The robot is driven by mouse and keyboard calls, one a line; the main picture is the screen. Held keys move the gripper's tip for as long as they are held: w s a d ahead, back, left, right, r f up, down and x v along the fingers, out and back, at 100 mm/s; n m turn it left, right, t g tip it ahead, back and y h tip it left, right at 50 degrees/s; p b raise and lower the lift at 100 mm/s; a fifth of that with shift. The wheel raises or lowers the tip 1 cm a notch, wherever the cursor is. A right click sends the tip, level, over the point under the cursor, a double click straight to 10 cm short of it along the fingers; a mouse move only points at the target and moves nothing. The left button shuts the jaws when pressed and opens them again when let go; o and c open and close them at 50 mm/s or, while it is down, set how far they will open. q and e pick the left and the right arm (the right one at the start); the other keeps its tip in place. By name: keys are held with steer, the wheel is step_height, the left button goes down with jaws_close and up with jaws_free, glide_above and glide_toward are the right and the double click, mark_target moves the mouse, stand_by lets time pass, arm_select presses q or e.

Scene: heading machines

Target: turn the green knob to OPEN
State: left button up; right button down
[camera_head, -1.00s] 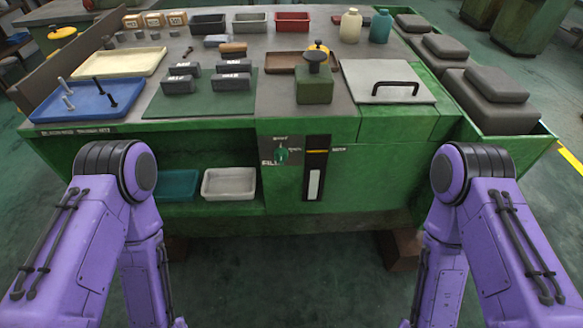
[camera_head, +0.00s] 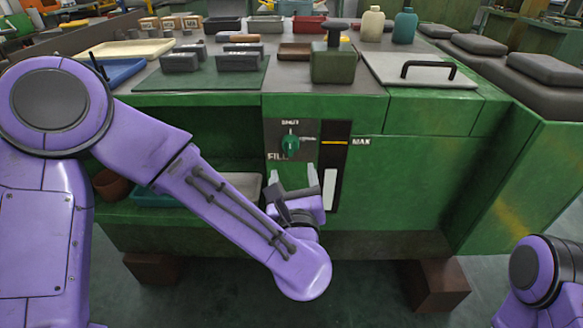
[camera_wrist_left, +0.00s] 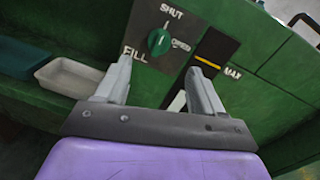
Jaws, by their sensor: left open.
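The green knob (camera_head: 290,146) is on a dark plate on the green front panel, with SHUT above it, FILL at its lower left and a small label to its right. In the left wrist view the knob (camera_wrist_left: 159,41) has a pale pointer line aimed up toward SHUT; the right-hand label looks like OPEN, but is blurred. My left gripper (camera_head: 292,178) is open and empty, just below the knob and apart from it. In the left wrist view its fingers (camera_wrist_left: 163,72) are spread, with the knob beyond them. My right gripper is out of view; only my right arm shows at lower right.
A black gauge strip (camera_head: 333,168) marked MAX is right of the knob. An open shelf with a teal tray (camera_head: 153,198) and a pale tray (camera_wrist_left: 68,76) is to the left. A green block with a black handle (camera_head: 333,62) stands on the top above.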

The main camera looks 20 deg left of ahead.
mark_target(291, 149)
arm_select(q)
steer(key=x, duration=1)
steer(key=shift+w+a+p, duration=0.1)
steer(key=shift+w+p, duration=0.05)
steer(key=shift+p, duration=0.25)
steer(key=c, duration=1.1)
steer(key=shift+o, duration=0.2)
